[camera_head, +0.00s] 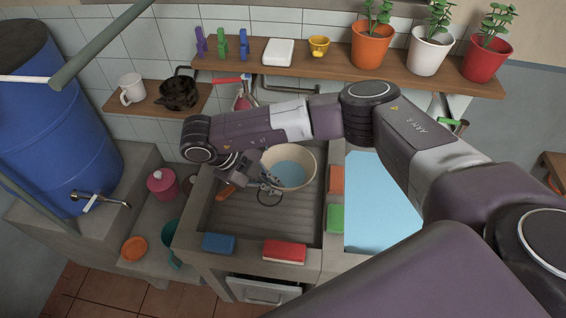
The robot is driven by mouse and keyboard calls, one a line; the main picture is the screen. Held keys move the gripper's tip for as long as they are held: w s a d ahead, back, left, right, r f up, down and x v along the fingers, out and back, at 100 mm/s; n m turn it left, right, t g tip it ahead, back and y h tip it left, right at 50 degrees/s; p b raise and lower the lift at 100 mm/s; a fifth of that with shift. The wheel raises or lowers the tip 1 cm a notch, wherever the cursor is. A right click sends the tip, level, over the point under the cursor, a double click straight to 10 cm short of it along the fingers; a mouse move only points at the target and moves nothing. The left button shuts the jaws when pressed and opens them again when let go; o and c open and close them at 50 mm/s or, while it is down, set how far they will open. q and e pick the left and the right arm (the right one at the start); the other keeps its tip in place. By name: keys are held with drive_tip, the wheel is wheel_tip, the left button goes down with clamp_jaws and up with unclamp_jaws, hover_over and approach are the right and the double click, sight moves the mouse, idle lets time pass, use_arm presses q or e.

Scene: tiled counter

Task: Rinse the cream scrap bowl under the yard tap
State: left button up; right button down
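The cream bowl (309,160) is upright over the ribbed grey sink (225,218), with a flat light-blue area inside that looks like water. My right gripper (269,185) reaches down from the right arm to the bowl's left rim. Its fingers overlap the rim in the picture; their gap is too small to make out, so I cannot tell if they grip it. A tap with a red lever (232,80) is on the wall behind the sink, its lower part hidden by my arm. My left gripper is out of view.
A blue basin (378,205) is right of the sink. Blue (218,243), red (284,251), orange and green blocks lie on the sink's edges. A blue barrel (55,120) with its own tap (100,200), a pink pot (162,184) and an orange dish (134,248) are left. Shelves hold potted plants and cups.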

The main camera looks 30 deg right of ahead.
drive_tip(key=shift+s+a+p, duration=0.2)
drive_tip(key=shift+s+a, duration=0.25)
drive_tip(key=shift+s, duration=0.35)
drive_tip(key=shift+s+a+p, duration=0.2)
drive_tip(key=shift+s+a, duration=0.25)
drive_tip(key=shift+s, duration=0.35)
drive_tip(key=shift+s+a+p, duration=0.2)
drive_tip(key=shift+s+a, duration=0.25)
drive_tip(key=shift+s, duration=0.35)
drive_tip(key=s+a+r+p, duration=0.2)
drive_tip(key=s+r+p, duration=0.1)
drive_tip(key=s+r, duration=0.1)
drive_tip(key=shift+s+a, duration=0.2)
drive_tip(key=shift+a, duration=0.05)
idle(0.4)
